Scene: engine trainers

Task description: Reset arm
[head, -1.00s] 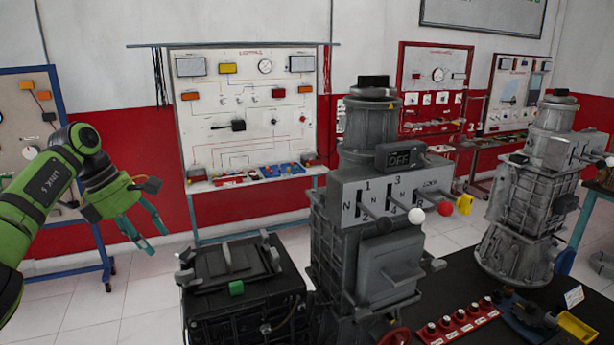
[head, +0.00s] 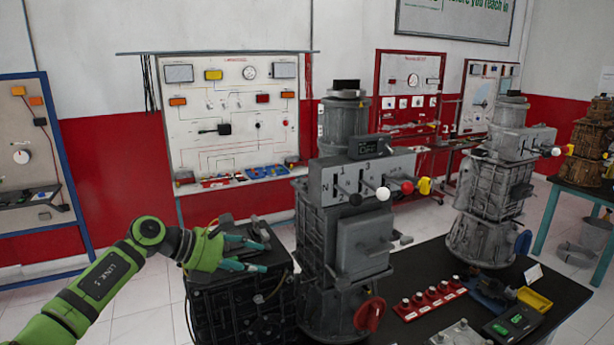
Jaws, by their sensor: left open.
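My left arm comes in from the lower left, green with dark joints. Its gripper (head: 262,257) has teal fingers and is open. It shows in front of the top of the black engine block (head: 238,310), left of the large grey gearbox trainer (head: 347,262). I cannot tell whether the fingers touch the block. I see nothing held between them. My right gripper is not in view.
The grey trainer carries levers with white, red and yellow knobs and a red handwheel (head: 369,314). A second grey trainer (head: 487,205) stands behind right. A red button strip (head: 430,299) and yellow tray (head: 534,299) lie on the dark table (head: 398,268). Wall panels stand behind.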

